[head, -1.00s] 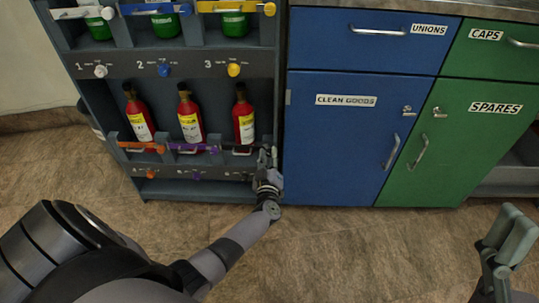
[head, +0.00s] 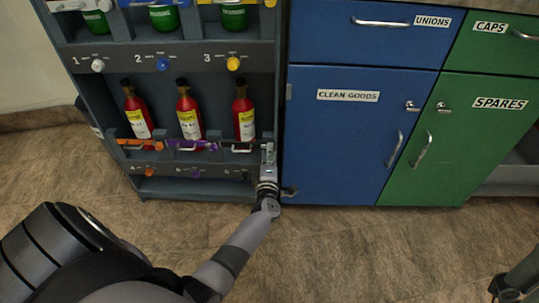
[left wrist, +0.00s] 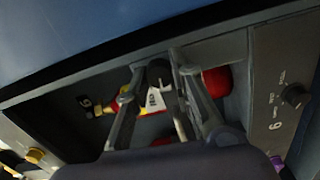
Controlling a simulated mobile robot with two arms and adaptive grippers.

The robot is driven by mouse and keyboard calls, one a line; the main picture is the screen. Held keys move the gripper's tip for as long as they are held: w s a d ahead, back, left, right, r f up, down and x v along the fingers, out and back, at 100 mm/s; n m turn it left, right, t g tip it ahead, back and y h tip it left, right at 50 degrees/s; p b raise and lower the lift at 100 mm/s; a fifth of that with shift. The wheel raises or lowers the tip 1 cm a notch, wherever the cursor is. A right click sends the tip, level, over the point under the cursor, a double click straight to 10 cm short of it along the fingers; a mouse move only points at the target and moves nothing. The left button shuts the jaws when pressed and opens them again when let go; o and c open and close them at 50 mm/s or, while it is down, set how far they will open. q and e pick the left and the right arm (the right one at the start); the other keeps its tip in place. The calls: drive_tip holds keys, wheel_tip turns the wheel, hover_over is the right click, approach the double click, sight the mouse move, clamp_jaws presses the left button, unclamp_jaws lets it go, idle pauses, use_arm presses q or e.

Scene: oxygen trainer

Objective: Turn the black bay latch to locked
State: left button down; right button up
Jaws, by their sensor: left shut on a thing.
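The black bay latch (head: 238,148) is a dark bar across the front of bay 6, at the lower right of the grey rack, and looks about level. My left gripper (head: 268,150) is at its right end. In the left wrist view my left gripper (left wrist: 158,68) has its fingers on either side of a small dark part, which looks like the latch's end; the contact is partly hidden. A red bottle (head: 244,118) stands behind the latch. Below is the black knob marked 6 (left wrist: 293,95). Part of my right arm shows at the lower right edge; its fingers are unclear.
The blue cabinet door (head: 335,150) stands close to the right of the rack. The orange latch (head: 138,143) and purple latch (head: 190,146) cross the neighbouring bays. Open floor (head: 400,250) lies in front.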

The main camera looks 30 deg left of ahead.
use_arm(q)
drive_tip(key=shift+n, duration=0.7)
drive_tip(key=c, duration=1.4)
unclamp_jaws()
drive_tip(key=shift+s, duration=0.1)
drive_tip(key=v, duration=1.2)
